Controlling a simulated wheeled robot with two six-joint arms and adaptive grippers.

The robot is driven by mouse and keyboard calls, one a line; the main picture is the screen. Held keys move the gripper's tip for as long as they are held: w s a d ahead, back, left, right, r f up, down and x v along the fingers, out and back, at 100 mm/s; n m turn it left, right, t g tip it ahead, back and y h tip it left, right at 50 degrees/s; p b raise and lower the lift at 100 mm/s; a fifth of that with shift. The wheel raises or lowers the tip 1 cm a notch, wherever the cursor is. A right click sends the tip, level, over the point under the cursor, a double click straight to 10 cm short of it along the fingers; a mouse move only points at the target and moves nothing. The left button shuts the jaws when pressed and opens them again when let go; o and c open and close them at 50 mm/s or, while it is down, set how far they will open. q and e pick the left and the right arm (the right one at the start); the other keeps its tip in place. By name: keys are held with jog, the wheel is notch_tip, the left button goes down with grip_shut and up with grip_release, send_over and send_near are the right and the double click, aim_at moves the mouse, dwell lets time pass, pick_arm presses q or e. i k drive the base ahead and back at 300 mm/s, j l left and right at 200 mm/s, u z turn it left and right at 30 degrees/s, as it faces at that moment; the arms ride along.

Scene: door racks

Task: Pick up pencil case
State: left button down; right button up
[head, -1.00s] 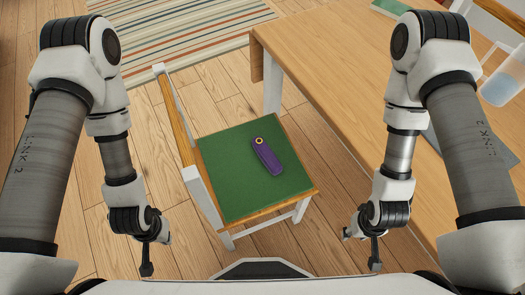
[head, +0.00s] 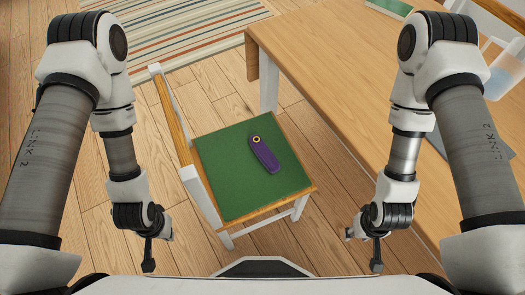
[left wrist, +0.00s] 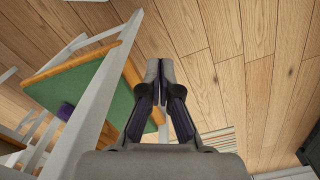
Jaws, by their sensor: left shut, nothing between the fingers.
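The purple pencil case (head: 265,157), with a yellow ring at one end, lies on the green seat of a chair (head: 225,188) in the head view. Part of it shows at the left of the left wrist view (left wrist: 65,111). My left gripper (head: 150,262) hangs left of the chair, apart from the case. In the left wrist view its fingers (left wrist: 160,72) are together with nothing between them. My right gripper (head: 374,262) hangs right of the chair, also apart from the case; its finger gap is not clear.
The chair's wooden backrest (head: 172,115) stands on its left side, between my left gripper and the seat. A wooden table (head: 345,90) fills the right, close to the chair. A striped rug (head: 180,40) lies on the floor at the back.

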aim_at(265, 155)
jog(key=k+l+z, duration=0.1)
jog(key=k+z, duration=0.3)
jog(key=k+l+z, duration=0.2)
jog(key=z, duration=0.25)
jog(key=k+l+z, duration=0.4)
jog(key=i+j, duration=0.1)
jog(key=j, duration=0.3)
jog(key=i+j, duration=0.15)
jog(key=j, duration=0.25)
